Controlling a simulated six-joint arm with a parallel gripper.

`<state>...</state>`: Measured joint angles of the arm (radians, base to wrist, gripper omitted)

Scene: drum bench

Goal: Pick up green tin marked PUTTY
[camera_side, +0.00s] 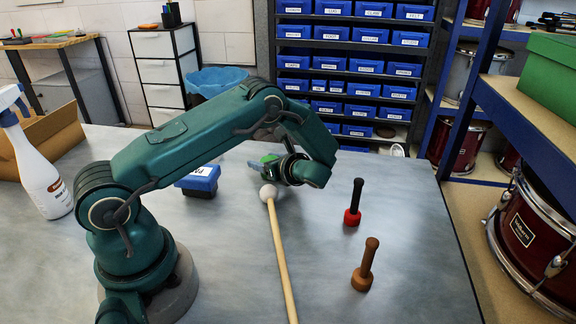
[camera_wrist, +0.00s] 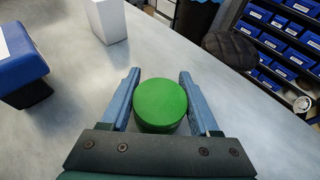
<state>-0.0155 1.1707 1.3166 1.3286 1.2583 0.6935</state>
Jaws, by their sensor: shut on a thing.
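The green tin (camera_wrist: 161,103) is a round, plain-topped tin between the two blue fingers of my gripper (camera_wrist: 161,98) in the wrist view. My gripper is shut on its sides. In the side view a bit of the green tin (camera_side: 269,158) shows beside my gripper (camera_side: 262,164), low over the bench; my wrist hides much of it. No PUTTY marking is readable from either view. I cannot tell whether the tin touches the bench.
A pale-headed mallet (camera_side: 281,250) lies just in front of my gripper. A red-and-black peg (camera_side: 353,205) and brown peg (camera_side: 366,265) stand to the right. A blue labelled block (camera_side: 200,180) is left; a white box (camera_wrist: 106,20) shows in the wrist view.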

